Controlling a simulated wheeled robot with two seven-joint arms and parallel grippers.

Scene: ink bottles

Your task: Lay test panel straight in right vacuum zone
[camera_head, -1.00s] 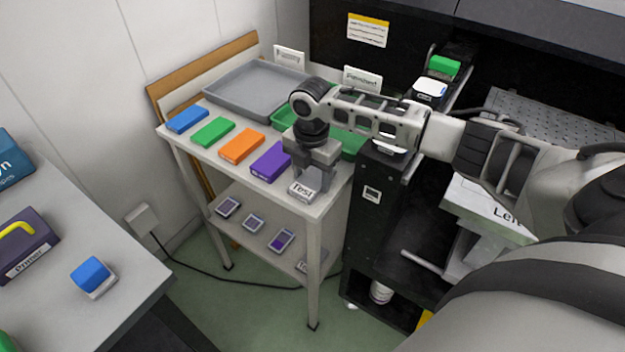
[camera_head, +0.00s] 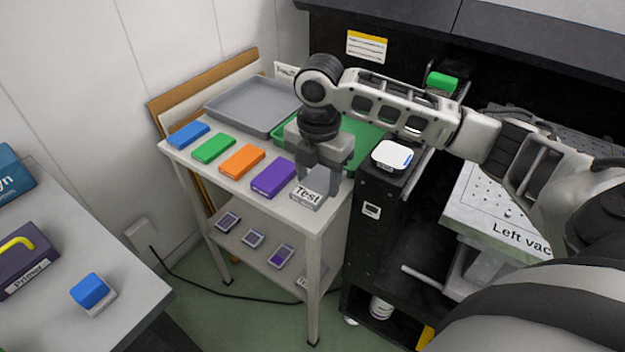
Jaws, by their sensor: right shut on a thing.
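The test panel (camera_head: 307,197) is a small pale block with "Test" on its front face, at the front right corner of the small white table. My right gripper (camera_head: 319,182) points down and is shut on it. I cannot tell for sure whether the panel clears the table. A white box with a perforated top, labelled "Left vac..." (camera_head: 515,238), stands at the right, partly covered by my right arm. No label for the right vacuum zone is readable. My left gripper is not in view.
Blue (camera_head: 188,135), green (camera_head: 213,148), orange (camera_head: 242,160) and purple (camera_head: 273,178) blocks line the table. Behind them are a grey tray (camera_head: 232,103) and a green tray (camera_head: 366,131). A black cabinet with a white-topped item (camera_head: 392,154) stands right of the table.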

